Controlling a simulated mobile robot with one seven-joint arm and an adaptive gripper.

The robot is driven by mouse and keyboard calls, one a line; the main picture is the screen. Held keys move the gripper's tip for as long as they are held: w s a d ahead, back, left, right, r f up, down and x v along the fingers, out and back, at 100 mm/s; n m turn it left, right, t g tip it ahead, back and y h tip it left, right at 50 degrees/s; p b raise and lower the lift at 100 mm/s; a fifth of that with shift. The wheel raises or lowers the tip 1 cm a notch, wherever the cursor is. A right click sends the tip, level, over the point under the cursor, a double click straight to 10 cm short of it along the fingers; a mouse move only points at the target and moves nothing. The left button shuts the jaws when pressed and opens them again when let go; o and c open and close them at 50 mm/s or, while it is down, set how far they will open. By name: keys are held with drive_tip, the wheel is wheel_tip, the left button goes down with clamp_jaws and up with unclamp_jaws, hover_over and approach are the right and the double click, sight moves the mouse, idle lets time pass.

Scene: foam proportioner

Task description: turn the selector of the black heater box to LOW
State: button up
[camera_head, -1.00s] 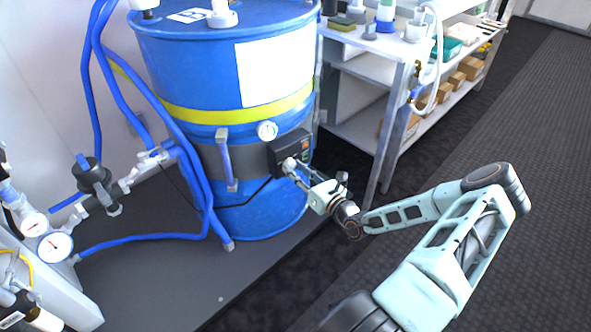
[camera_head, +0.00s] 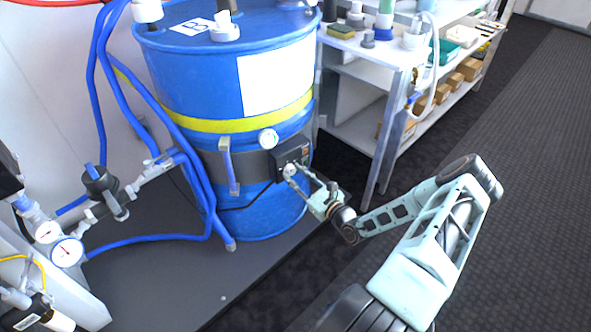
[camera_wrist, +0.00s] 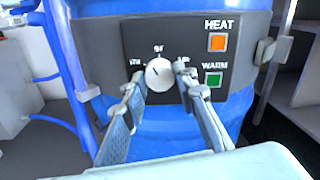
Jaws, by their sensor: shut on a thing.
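The black heater box (camera_head: 291,152) is strapped to the front of the blue drum. My gripper (camera_wrist: 157,80) is shut on the selector knob, one finger on each side. In the head view my gripper (camera_head: 303,176) reaches the box from the lower right.
An orange HEAT square (camera_wrist: 217,43) and a green WARM square (camera_wrist: 213,79) sit right of the knob. A shelf unit (camera_head: 385,125) stands close on the right.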

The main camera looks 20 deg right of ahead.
drive_tip(key=n+p, duration=0.2)
drive_tip(key=n, duration=0.1)
drive_tip(key=shift+r+n, duration=0.1)
drive_tip(key=shift+n, duration=0.2)
drive_tip(key=shift+n+p, duration=0.75)
drive_tip(key=shift+n, duration=0.75)
drive_tip(key=o, duration=1.2)
drive_tip(key=shift+c, duration=0.2)
drive_tip(key=v, duration=1.2)
drive_tip(key=shift+n, duration=0.3)
